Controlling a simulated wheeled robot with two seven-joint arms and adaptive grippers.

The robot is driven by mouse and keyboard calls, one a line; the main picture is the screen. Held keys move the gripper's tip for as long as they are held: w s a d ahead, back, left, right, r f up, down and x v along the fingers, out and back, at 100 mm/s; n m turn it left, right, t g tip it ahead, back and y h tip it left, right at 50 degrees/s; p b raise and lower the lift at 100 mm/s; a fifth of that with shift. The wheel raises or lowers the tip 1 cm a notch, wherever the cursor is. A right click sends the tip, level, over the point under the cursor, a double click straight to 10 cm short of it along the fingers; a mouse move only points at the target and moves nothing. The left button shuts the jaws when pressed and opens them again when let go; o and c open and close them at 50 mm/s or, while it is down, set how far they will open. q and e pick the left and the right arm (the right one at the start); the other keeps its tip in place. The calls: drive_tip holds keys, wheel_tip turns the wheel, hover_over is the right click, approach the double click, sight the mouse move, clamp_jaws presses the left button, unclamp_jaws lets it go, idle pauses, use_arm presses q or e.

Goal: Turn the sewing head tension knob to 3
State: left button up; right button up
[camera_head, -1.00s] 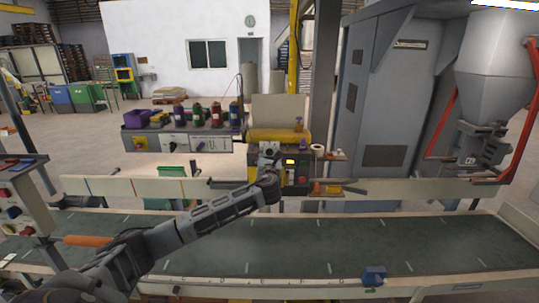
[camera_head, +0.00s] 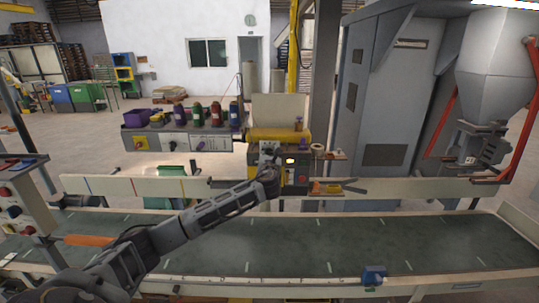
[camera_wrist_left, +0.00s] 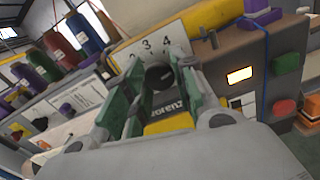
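The sewing head (camera_head: 292,165) is a dark box with a yellow top behind the conveyor. In the left wrist view its white dial plate (camera_wrist_left: 150,45) shows the numbers 2, 3 and 4. The dark round tension knob (camera_wrist_left: 159,76) sits below the numbers; its pointer setting is too small to read. My left gripper (camera_head: 270,158) is at the front left of the sewing head. In the left wrist view its green-padded fingers (camera_wrist_left: 158,82) stand apart on either side of the knob; I cannot tell whether they touch it. My right gripper is not in view.
A lit display (camera_wrist_left: 240,75), a green button (camera_wrist_left: 287,60) and a red button (camera_wrist_left: 284,108) are right of the knob. Thread cones (camera_head: 197,114) stand on a bench at the left. The conveyor belt (camera_head: 330,245) runs in front, with a blue box (camera_head: 374,275) on its near edge.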

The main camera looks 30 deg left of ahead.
use_arm(q)
drive_tip(key=shift+c, duration=0.9)
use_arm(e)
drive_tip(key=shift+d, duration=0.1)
